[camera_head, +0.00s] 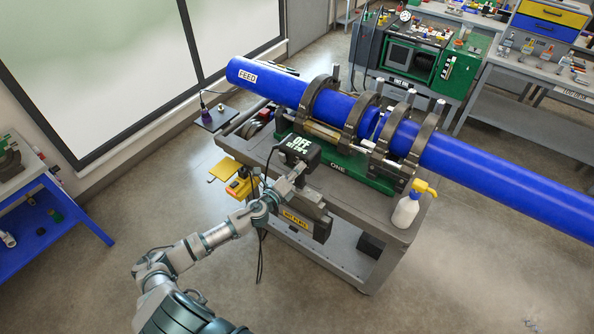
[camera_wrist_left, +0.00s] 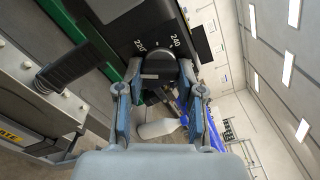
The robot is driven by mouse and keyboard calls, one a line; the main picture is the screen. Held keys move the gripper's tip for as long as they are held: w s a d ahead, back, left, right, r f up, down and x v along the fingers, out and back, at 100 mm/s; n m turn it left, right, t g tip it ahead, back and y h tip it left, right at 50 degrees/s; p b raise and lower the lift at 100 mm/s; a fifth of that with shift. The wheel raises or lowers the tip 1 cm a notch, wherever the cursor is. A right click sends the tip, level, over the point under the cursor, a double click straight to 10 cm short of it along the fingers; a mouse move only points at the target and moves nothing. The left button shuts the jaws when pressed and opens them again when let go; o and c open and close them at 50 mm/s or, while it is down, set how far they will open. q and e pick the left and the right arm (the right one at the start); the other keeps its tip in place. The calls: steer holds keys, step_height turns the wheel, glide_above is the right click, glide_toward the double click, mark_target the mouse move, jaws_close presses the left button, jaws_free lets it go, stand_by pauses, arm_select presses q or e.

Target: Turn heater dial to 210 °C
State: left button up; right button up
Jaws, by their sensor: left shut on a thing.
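The heater's control box (camera_head: 300,149) sits at the front left of the cart, with a display that reads "OFF" above a smaller line. My left gripper (camera_head: 297,174) reaches up to the front of this box. In the left wrist view the gripper (camera_wrist_left: 163,95) has its two fingers on either side of the dark round dial (camera_wrist_left: 160,68) and is shut on it. The dial's pointer is not clear. My right gripper is not in view.
A heater plate labelled "HOT PLATE" (camera_head: 297,219) hangs at the cart's front. A blue pipe (camera_head: 480,176) lies in clamps (camera_head: 357,120) across the cart (camera_head: 385,222). A white spray bottle (camera_head: 407,207) with a yellow top stands at the cart's right front. Floor is free in front.

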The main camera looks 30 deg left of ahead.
arm_select(q)
steer(key=shift+f, duration=0.2)
steer(key=o, duration=1.1)
steer(key=shift+o, duration=0.3)
steer(key=shift+w+a, duration=0.1)
steer(key=shift+a, duration=0.05)
steer(key=s+a, duration=0.1)
steer(key=s, duration=1.1)
steer(key=shift+w+f, duration=0.1)
